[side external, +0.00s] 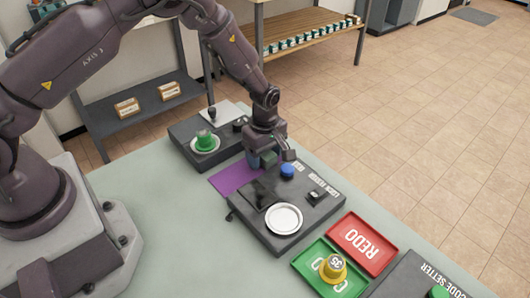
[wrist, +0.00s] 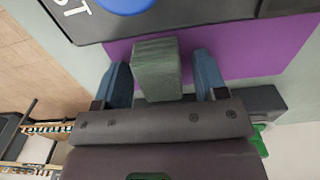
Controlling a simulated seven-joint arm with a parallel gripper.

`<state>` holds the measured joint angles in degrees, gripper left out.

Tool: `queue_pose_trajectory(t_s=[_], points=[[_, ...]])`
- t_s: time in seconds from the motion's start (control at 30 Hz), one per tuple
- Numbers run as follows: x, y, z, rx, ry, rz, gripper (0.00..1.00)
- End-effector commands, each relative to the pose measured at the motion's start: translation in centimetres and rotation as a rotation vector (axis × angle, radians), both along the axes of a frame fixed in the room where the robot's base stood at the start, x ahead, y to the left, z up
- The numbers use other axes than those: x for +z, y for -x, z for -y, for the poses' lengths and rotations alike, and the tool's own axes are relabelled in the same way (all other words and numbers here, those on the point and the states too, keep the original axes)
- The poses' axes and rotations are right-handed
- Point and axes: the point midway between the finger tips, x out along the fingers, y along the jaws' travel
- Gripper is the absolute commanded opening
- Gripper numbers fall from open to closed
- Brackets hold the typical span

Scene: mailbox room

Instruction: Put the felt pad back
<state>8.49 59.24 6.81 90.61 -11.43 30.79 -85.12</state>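A grey-green block (wrist: 158,68), possibly the felt pad, stands over or on a flat purple mat (wrist: 245,52). The purple mat also shows in the side external view (side external: 232,179), between two dark stations. I cannot tell which of the two is the felt pad. My gripper (wrist: 165,75) has its blue fingers spread on either side of the block, with gaps visible beside it. In the side external view my gripper (side external: 262,160) is low over the mat's far end, and the block (side external: 270,158) shows partly beside a finger.
A dark station with a blue button (side external: 287,170) and white dish (side external: 284,218) stands beside the mat. Another station holds a green-topped stamp (side external: 205,140).

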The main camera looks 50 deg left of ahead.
Motion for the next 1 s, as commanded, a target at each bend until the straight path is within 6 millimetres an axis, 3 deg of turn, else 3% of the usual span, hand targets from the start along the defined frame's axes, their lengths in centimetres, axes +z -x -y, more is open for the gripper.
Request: queue_pose_trajectory(t_s=[0.33,0.7,1.0], points=[[1.1,0.0,0.0,0.0,0.0,0.002,0.65],[8.7,-0.1,0.1,-0.001,0.001,0.005,0.65],[12.2,0.0,0.0,0.0,0.001,0.0,0.65]])
